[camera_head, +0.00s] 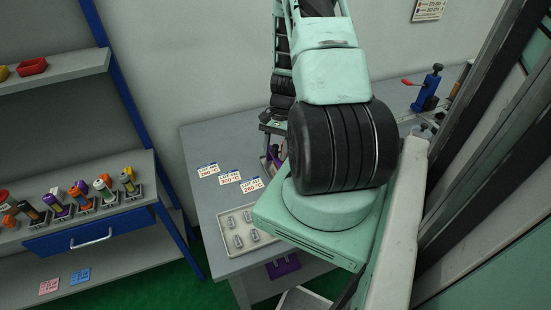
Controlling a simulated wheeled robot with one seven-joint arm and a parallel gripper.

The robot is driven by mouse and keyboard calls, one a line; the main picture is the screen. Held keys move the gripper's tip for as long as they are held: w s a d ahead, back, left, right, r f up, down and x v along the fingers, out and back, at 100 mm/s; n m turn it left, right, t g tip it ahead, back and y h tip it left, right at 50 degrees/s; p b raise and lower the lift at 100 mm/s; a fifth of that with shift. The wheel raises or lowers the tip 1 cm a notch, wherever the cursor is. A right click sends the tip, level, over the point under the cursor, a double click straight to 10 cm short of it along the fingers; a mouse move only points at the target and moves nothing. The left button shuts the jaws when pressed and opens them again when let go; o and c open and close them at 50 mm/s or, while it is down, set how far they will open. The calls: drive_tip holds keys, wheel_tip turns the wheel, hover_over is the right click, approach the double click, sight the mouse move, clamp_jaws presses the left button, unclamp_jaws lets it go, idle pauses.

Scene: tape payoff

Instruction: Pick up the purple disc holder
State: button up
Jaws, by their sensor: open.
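A small purple thing (275,154), which may be the purple disc holder, shows on the grey table just left of my arm. It is small and partly hidden, so its full shape is not clear. My gripper (268,148) is at the far end of my arm, over or beside this purple thing. Its jaws are open, but my arm covers much of them. I cannot tell whether they touch the purple thing or stand around it. Another purple object (284,266) shows low down, below the table's front edge.
The table (203,143) bears several white labels (230,178) and a tray (230,240) with metal pieces. A red and blue tool (428,92) stands at the back right. My arm hides the table's middle.

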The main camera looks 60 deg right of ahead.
clamp_jaws()
